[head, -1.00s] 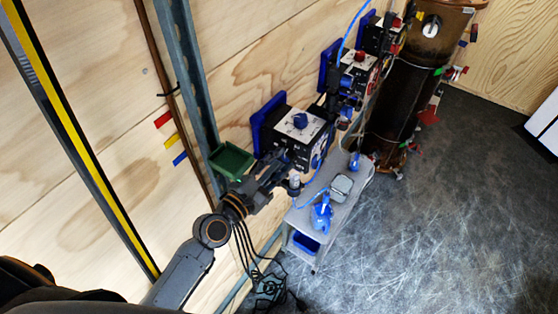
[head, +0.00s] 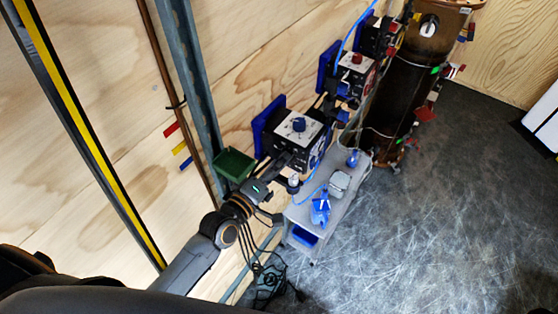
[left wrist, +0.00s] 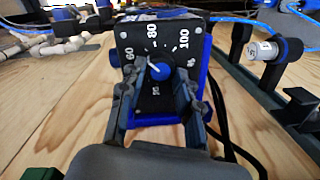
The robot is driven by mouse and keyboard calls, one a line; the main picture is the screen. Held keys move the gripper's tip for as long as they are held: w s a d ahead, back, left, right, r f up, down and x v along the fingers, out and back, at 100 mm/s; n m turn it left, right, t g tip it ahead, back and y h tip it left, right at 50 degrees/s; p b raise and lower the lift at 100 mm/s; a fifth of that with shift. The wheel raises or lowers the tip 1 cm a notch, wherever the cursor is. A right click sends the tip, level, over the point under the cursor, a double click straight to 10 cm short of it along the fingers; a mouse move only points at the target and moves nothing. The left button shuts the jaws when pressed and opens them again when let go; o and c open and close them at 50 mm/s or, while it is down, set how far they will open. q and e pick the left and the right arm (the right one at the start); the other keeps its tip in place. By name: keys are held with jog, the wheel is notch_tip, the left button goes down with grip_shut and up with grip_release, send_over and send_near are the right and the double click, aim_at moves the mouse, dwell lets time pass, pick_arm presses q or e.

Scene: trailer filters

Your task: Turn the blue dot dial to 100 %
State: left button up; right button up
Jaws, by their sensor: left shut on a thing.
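In the left wrist view a black dial panel (left wrist: 133,42) carries white marks; 60, 80 and 100 are readable. A blue knob (left wrist: 161,73) sits at its middle, its white pointer aimed up and left, between 60 and 80. No separate blue dot can be made out. My left gripper (left wrist: 159,88) has one finger on each side of the knob and is shut on it; the exact contact is partly hidden. In the head view my left gripper (head: 279,163) is at the near, dark side of the wall-mounted box (head: 283,138). My right gripper is not in view.
Another blue knob (head: 299,124) is on the box's pale face. A green bin (head: 233,164) hangs close beside my left wrist. A grey shelf (head: 303,216) with a blue bottle (head: 320,207) stands below. More boxes and a brown cylinder (head: 398,95) are farther along.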

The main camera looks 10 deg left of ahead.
pick_arm(q)
jog(key=m, duration=0.8)
jog(key=m+t+y, duration=0.1)
jog(key=m, duration=0.7)
jog(key=shift+s+d+m, duration=0.1)
jog(key=shift+d+m, duration=0.1)
jog(key=shift+m, duration=0.2)
dwell(0.4)
jog(key=o, duration=1.1)
jog(key=shift+o, duration=0.2)
jog(key=v, duration=1.2)
jog(key=shift+d, duration=0.15)
